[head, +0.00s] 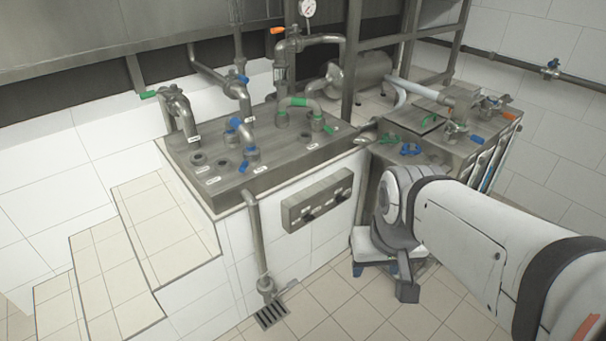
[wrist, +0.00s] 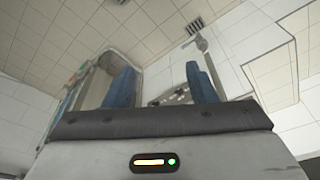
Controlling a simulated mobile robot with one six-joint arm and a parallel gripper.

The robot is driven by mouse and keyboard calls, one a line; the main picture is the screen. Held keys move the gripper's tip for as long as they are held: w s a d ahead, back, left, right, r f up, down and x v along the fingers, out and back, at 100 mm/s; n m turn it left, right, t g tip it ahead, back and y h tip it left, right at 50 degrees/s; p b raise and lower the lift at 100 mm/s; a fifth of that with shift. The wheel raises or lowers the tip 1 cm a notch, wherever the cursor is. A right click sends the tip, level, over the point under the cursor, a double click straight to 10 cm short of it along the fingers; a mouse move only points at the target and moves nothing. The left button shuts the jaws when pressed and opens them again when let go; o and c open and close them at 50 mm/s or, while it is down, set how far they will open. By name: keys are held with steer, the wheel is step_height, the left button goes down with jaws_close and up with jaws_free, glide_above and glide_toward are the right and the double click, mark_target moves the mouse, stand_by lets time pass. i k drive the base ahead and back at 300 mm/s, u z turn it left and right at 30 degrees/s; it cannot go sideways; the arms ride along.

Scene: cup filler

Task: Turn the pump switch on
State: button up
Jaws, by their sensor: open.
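A grey control panel (head: 317,200) is fixed to the white tiled side of the counter, with two dark switches low on its face. I cannot tell from the picture which of them is the pump switch. My gripper (wrist: 160,72) is open, and its two blue fingers stand apart in the wrist view with nothing held. In the wrist view, the panel (wrist: 175,97) shows partly between and behind the fingers, some way off. In the head view, my gripper is right of the panel and lower, partly hidden by my arm, and apart from it.
A steel top (head: 255,150) with pipes and several coloured valves covers the counter. A pipe (head: 257,235) runs down left of the panel to a floor drain (head: 271,315). A steel machine (head: 440,130) stands at the right. Floor before the panel is clear.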

mark_target(308, 218)
steer(key=u, duration=0.05)
steer(key=k, duration=0.65)
steer(key=z, duration=0.7)
steer(key=i, duration=1.3)
steer(key=u, duration=0.7)
